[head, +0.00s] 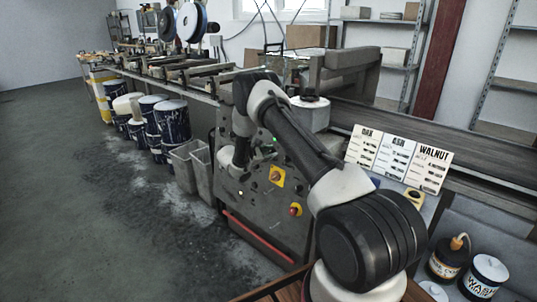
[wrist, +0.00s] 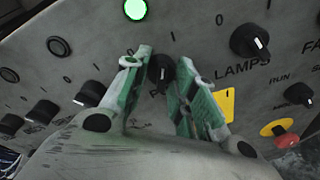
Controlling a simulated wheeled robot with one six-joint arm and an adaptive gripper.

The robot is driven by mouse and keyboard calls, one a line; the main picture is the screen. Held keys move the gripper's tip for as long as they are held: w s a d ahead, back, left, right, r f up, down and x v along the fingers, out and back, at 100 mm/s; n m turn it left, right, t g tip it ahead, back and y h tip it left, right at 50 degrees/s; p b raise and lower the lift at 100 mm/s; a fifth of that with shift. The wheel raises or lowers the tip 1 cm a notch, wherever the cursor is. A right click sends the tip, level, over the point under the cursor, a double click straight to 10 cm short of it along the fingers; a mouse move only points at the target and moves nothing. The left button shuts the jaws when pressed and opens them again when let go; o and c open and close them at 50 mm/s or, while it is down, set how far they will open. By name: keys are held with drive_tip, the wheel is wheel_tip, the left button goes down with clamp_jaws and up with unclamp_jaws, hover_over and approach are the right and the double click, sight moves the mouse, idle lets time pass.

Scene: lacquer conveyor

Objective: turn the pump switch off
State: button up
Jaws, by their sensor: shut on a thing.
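The pump switch (wrist: 160,70) is a small black rotary knob on the grey control panel, in the middle of the wrist view. A label starting with P sits under it, mostly hidden by a finger. My gripper (wrist: 163,74) has its two green-and-white fingers on either side of this knob, shut on it. The knob's pointer setting is hard to read between the fingers. In the head view my arm reaches down to the panel (head: 262,205), and the knob is not distinguishable there.
A round green lamp (wrist: 135,10) is lit above the knob. The lamps knob (wrist: 250,42) is to the right, with a red stop button (wrist: 287,141) lower right. More black knobs (wrist: 90,93) lie left. Grey bins (head: 188,165) and paint cans (head: 170,120) stand left of the panel.

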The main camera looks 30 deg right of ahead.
drive_tip(key=n, duration=0.5)
drive_tip(key=n+g, duration=0.1)
drive_tip(key=n, duration=0.3)
drive_tip(key=shift+f+n+h, duration=0.1)
drive_tip(key=shift+n+h, duration=0.3)
idle(0.4)
drive_tip(key=o, duration=1)
drive_tip(key=v, duration=1.2)
drive_tip(key=shift+a, duration=0.1)
drive_tip(key=shift+w, duration=0.1)
